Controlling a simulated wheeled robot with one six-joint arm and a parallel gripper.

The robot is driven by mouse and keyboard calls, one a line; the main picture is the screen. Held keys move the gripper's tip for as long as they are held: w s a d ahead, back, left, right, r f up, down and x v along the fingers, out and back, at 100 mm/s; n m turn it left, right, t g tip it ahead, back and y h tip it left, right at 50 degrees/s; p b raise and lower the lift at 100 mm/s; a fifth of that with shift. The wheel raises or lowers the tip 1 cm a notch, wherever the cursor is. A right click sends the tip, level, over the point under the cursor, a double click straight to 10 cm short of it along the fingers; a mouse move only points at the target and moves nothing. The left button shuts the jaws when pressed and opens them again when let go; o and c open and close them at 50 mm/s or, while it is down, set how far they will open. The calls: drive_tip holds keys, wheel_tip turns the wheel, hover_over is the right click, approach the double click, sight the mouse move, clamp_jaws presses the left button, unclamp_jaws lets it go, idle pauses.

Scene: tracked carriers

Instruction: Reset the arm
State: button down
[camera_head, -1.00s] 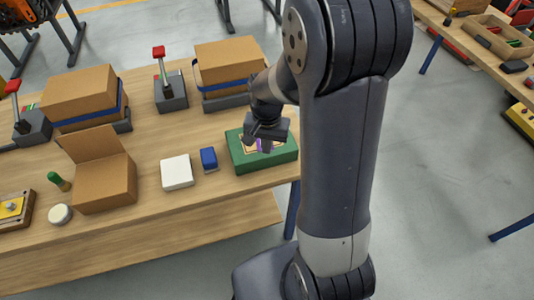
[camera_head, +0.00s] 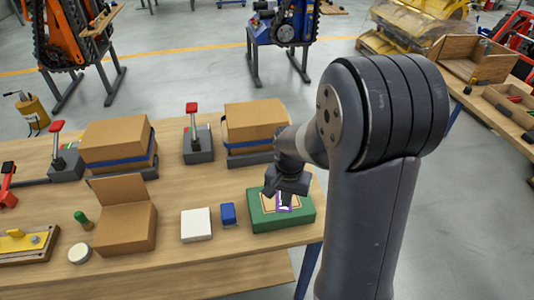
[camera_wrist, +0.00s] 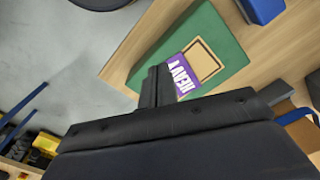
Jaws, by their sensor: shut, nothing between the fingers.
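My gripper (camera_head: 285,196) hangs over the right part of the wooden bench, just above the green box (camera_head: 303,214). In the wrist view my gripper's fingers (camera_wrist: 152,88) are shut together with nothing between them. The green box (camera_wrist: 226,45) has a purple label and a tan panel on its top. I cannot tell whether the fingertips touch it. My arm rises on the right of the head view.
On the bench (camera_head: 180,263) are a blue block (camera_head: 228,214), a white block (camera_head: 196,224), an open carton (camera_head: 125,222), and two strapped cartons (camera_head: 117,143) (camera_head: 255,123). A red-handled lever (camera_head: 193,128) stands between the strapped cartons.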

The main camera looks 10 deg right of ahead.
sight(285, 218)
wheel_tip(285, 218, down, 7)
drive_tip(key=b, duration=0.5)
drive_tip(key=shift+f+b, duration=0.15)
drive_tip(key=shift+b, duration=0.15)
drive_tip(key=shift+w+r, duration=0.2)
drive_tip(key=shift+w, duration=0.15)
drive_tip(key=shift+s+r+p, duration=0.35)
drive_tip(key=shift+r+p, duration=0.15)
drive_tip(key=shift+p, duration=0.1)
wheel_tip(285, 218, up, 6)
drive_tip(key=p, duration=0.5)
drive_tip(key=f+b, duration=0.5)
drive_tip(key=f, duration=0.2)
drive_tip(key=shift+w+b, duration=0.2)
drive_tip(key=shift+b, duration=0.2)
drive_tip(key=s, duration=0.3)
drive_tip(key=shift+s, duration=0.35)
